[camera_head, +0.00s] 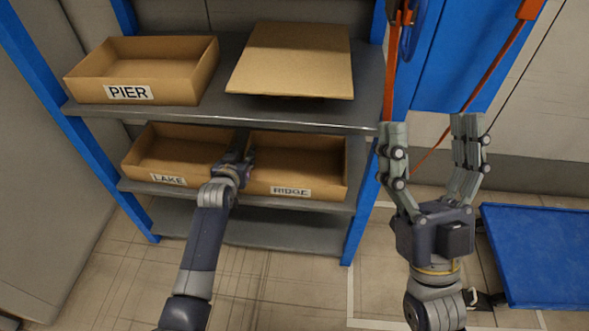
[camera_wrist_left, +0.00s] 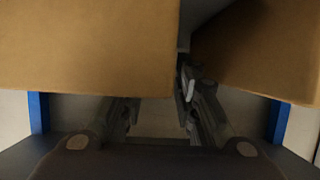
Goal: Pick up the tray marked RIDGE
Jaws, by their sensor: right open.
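The tray marked RIDGE (camera_head: 333,191) is a brown open box at the right of the middle shelf, its label facing front. My left gripper (camera_head: 243,156) is at its left end, by the narrow gap to the LAKE tray. In the left wrist view the left gripper (camera_wrist_left: 158,105) has its fingers apart; one finger reaches into the gap between two brown trays, and the tip of the other is hidden by the larger-looking tray (camera_wrist_left: 90,45). I cannot tell whether it touches either tray. My right gripper (camera_head: 430,130) is open and empty, right of the shelf.
The LAKE tray (camera_head: 133,174) stands left of RIDGE. The PIER tray (camera_head: 90,92) and a closed-looking brown box (camera_head: 290,60) are on the shelf (camera_head: 200,112) above. Blue posts (camera_head: 367,190) bound the rack. A blue platform (camera_head: 540,255) is at the right.

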